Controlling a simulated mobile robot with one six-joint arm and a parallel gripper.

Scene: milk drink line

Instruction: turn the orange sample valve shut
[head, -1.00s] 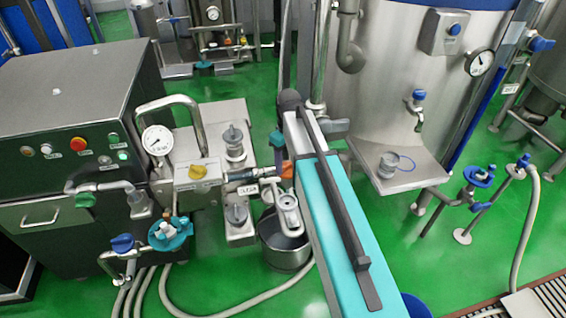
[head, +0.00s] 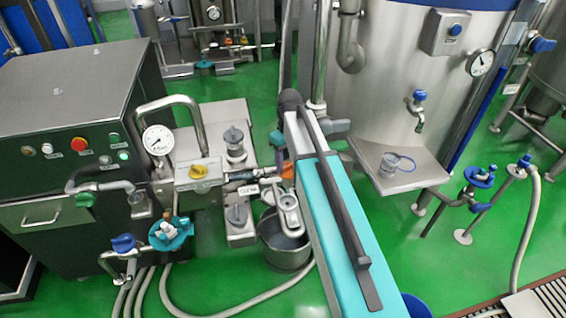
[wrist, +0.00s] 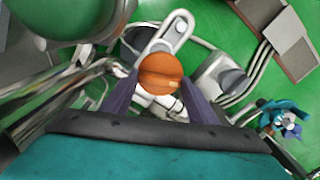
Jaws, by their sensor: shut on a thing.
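The orange sample valve (wrist: 160,73) shows in the wrist view as a round orange knob with a raised ridge across it. My gripper (wrist: 155,84) has one dark purple finger on each side of the knob and is shut on it. In the head view, a small bit of the orange valve (head: 288,171) shows just left of my arm, at the end of a short pipe. My arm hides most of the gripper and part of the valve there.
A steel bucket (head: 272,255) stands on the floor below the valve. A yellow knob (head: 198,171) and a pressure gauge (head: 158,139) are on the block to the left. A steel tank (head: 390,70) with a shelf (head: 425,175) and clear cup stands right of my arm.

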